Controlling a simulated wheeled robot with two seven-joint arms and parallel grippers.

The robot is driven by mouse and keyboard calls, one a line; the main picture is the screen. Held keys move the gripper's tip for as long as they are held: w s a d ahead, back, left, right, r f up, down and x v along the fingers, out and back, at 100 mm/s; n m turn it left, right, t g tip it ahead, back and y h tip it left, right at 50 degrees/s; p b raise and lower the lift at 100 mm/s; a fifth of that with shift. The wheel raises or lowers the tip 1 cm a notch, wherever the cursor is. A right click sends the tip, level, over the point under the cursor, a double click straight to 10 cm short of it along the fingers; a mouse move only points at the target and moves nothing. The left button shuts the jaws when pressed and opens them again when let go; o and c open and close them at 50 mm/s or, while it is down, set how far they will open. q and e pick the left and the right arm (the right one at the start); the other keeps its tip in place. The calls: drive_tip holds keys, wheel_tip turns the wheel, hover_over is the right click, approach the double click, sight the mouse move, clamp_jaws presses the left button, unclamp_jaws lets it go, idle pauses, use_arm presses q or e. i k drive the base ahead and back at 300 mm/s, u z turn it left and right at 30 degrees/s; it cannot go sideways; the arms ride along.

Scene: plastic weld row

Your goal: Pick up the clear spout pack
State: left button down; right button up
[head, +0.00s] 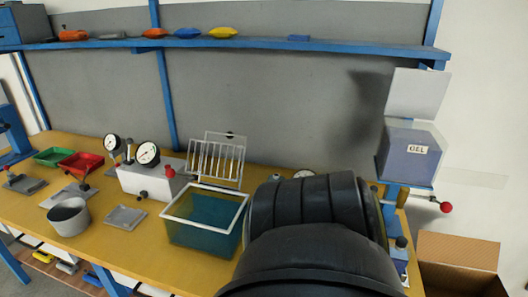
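I cannot make out a clear spout pack for certain. A flat grey pack or pad (125,217) lies on the wooden bench (150,262) left of the teal tank. Another grey flat piece (25,184) lies at the bench's far left. A small grey pack (113,36) lies on the blue shelf (270,43). A large black arm link of mine covers the lower right middle and hides the bench behind it. Neither of my grippers shows.
A white-rimmed teal tank (203,190) with a wire rack (216,160) stands mid-bench. Left are a gauge box (150,180), a grey pot (68,217), a red tray (82,165) and a green tray (52,156). A GEL dispenser (408,165) and cardboard box (458,250) are right.

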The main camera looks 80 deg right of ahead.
sight(401, 258)
drive_tip(key=i, duration=0.6)
drive_tip(key=z, duration=2.75)
